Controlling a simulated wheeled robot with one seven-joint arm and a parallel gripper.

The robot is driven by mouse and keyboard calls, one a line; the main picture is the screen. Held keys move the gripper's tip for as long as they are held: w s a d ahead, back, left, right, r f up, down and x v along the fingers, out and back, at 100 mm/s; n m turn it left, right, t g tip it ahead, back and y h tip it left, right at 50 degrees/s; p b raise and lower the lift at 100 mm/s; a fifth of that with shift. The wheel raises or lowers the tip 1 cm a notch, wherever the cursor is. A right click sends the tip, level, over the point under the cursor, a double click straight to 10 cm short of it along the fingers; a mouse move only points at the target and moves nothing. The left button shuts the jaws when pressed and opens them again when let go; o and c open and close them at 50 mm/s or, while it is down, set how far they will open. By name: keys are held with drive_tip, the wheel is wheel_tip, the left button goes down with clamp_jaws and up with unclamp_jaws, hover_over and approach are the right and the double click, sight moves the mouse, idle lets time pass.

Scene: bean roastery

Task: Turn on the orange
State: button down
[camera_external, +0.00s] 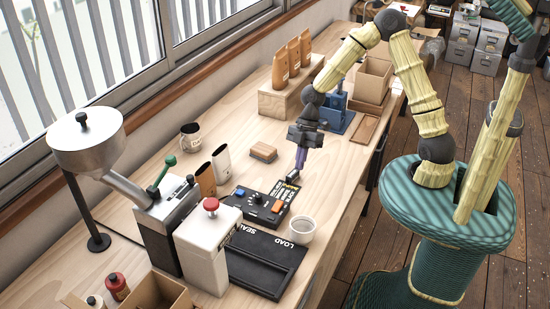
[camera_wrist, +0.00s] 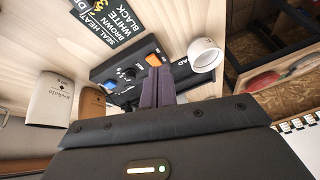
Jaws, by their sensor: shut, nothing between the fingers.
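A dark control box (camera_external: 259,212) stands on the bench, with a blue switch (camera_external: 240,191), a round knob (camera_external: 257,198) and an orange switch (camera_external: 277,206). In the wrist view the orange switch (camera_wrist: 154,60) is at the right end of the box, the knob (camera_wrist: 130,73) in the middle and the blue switch (camera_wrist: 111,86) at the left. My gripper (camera_external: 299,168) is above the bench, beyond the box, apart from it, with purple fingers pointing down. In the wrist view the shut, empty fingers (camera_wrist: 158,82) appear just below the orange switch. Whether that switch is on cannot be told.
A label card (camera_external: 287,192) reading "SEAL HEAT" lies beside the box. A white cup (camera_external: 301,230) and a black sealer pad (camera_external: 266,263) are close by. A white unit with a red knob (camera_external: 211,204) stands left.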

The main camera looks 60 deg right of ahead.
drive_tip(key=w+a+r+n+y, duration=0.2)
drive_tip(key=w+r+n, duration=0.1)
idle(0.4)
drive_tip(key=p, duration=0.1)
hover_over(278, 205)
drive_tip(key=d, duration=0.2)
wheel_tip(278, 205, down, 8)
drive_tip(key=shift+a, duration=0.15)
wheel_tip(278, 205, down, 2)
drive_tip(key=shift+f+p, duration=0.25)
drive_tip(key=shift+p, duration=0.2)
drive_tip(key=shift+d+f, duration=0.3)
drive_tip(key=shift+f, duration=0.5)
